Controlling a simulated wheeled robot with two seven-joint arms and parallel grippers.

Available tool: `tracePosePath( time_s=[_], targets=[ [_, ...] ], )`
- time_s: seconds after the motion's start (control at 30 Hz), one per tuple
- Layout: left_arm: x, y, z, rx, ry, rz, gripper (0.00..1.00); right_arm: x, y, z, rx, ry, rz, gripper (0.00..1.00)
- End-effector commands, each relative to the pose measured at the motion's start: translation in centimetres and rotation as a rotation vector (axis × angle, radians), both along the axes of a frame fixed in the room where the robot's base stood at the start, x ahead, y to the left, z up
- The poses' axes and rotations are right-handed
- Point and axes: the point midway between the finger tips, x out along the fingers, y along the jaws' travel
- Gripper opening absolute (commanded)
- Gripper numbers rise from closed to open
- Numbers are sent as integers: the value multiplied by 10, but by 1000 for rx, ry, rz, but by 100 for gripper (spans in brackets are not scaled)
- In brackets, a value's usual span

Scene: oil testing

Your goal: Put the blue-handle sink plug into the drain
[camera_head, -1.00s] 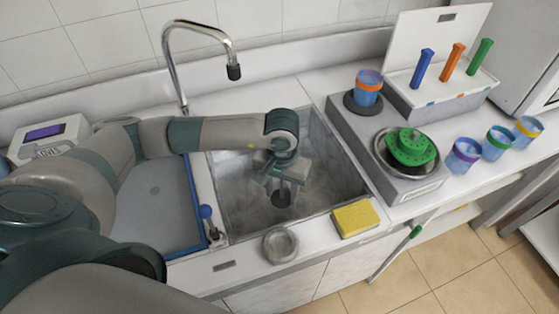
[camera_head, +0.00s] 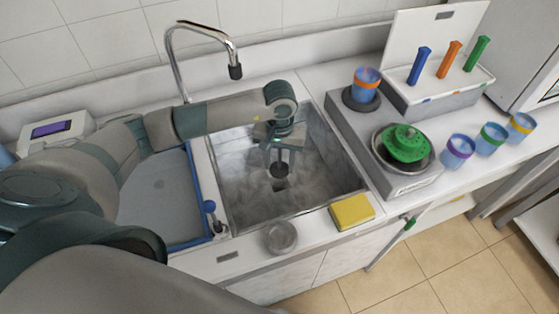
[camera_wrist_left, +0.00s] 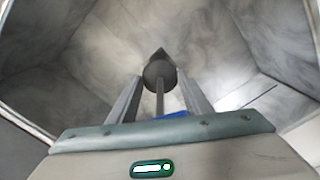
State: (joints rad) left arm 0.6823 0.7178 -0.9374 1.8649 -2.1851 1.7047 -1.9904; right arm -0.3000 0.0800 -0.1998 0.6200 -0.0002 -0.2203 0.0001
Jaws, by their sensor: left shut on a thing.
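My left gripper (camera_head: 278,150) reaches into the grey sink (camera_head: 345,180) from above. It is shut on the sink plug (camera_head: 279,170), a dark round disc on a thin stem. In the left wrist view the plug (camera_wrist_left: 160,75) hangs beyond the fingers, with a bit of its blue handle (camera_wrist_left: 172,115) between them. The dark drain opening (camera_head: 280,186) shows in the sink floor just in front of the plug. In the wrist view the plug partly covers the drain (camera_wrist_left: 160,53). The plug appears held above the floor, apart from the drain. My right gripper is not in view.
The sink walls surround the gripper. A faucet (camera_head: 205,28) arches behind the sink. A yellow sponge (camera_head: 352,211) and a small round metal dish (camera_head: 281,237) lie on the front rim. A blue-knobbed piece (camera_head: 211,208) stands at the left edge. Several cups stand right.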

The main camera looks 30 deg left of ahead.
Motion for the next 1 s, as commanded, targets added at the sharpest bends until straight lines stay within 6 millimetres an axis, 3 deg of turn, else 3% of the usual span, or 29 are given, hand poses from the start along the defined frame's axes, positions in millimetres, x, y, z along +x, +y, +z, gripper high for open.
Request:
tracePosePath(
  time_s=[0.6, 1.0],
  targets=[
    [0, 0, -52, 0, 0, -1, 18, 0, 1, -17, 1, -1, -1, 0],
    [0, 0, -62, -1, -1, 0, 18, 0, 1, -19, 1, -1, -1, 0]
  ],
)
